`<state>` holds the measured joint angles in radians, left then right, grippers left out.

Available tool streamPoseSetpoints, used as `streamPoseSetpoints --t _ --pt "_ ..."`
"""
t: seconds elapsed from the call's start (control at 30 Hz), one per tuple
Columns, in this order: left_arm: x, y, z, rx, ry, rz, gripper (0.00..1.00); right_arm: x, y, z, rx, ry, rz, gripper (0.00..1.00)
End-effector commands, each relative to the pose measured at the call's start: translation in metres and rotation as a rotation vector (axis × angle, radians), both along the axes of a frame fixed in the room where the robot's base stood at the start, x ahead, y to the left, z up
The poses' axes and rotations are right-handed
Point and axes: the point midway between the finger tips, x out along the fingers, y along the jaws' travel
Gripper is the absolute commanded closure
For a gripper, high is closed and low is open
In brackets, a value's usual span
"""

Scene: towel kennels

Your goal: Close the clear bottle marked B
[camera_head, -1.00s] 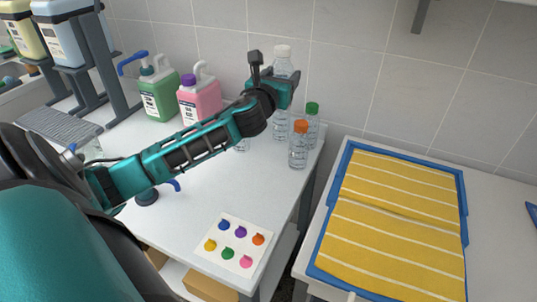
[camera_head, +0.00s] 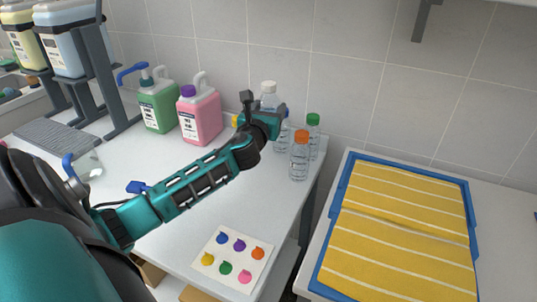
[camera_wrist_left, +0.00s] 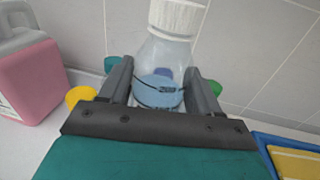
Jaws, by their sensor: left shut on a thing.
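A clear bottle with a white cap (camera_head: 268,87) stands up above my left gripper (camera_head: 262,122) in the head view; its lower part is hidden. In the left wrist view the same white-capped bottle (camera_wrist_left: 172,55) is between the fingers of my left gripper (camera_wrist_left: 160,92), which is shut on its body. Its cap sits on its neck. A clear bottle with an orange cap (camera_head: 300,160) and one with a green cap (camera_head: 313,122) stand just right of the gripper. A blue-capped bottle (camera_head: 281,142) is partly hidden behind it. No letter B is legible. My right gripper is not in view.
Green (camera_head: 159,105) and pink (camera_head: 201,115) jugs stand at the back left. A yellow cap (camera_wrist_left: 80,95) shows beside the gripper. A card with coloured spots (camera_head: 231,260) lies in front. A blue-rimmed tray (camera_head: 330,215) with yellow towels is on the right.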

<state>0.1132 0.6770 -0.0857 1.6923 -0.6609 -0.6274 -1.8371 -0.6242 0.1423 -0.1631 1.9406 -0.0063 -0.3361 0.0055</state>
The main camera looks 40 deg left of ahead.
Motion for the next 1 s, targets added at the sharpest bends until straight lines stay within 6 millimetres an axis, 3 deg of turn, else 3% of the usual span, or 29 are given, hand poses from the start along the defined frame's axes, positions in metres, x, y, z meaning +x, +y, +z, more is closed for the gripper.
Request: streamPoseSetpoints --t 0.03,0.23,0.4,0.7,0.9,1.0 --pt "0.0 -0.001 -0.021 -0.004 0.003 0.001 1.0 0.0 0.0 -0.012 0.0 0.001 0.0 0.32" --pt "0.0 0.0 -0.064 -0.003 0.001 0.001 1.0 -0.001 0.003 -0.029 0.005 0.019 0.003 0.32" --pt "0.0 0.0 -0.075 0.0 -0.001 0.0 1.0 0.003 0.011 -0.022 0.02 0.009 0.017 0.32" --pt "0.0 0.0 -0.075 0.0 -0.001 0.0 1.0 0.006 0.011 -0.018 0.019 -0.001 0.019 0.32" --pt "0.0 0.0 -0.107 -0.002 0.0 0.001 1.0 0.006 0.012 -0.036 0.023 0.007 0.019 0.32" --pt "0.0 0.0 -0.117 -0.001 0.0 0.0 1.0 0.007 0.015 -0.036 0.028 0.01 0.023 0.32"
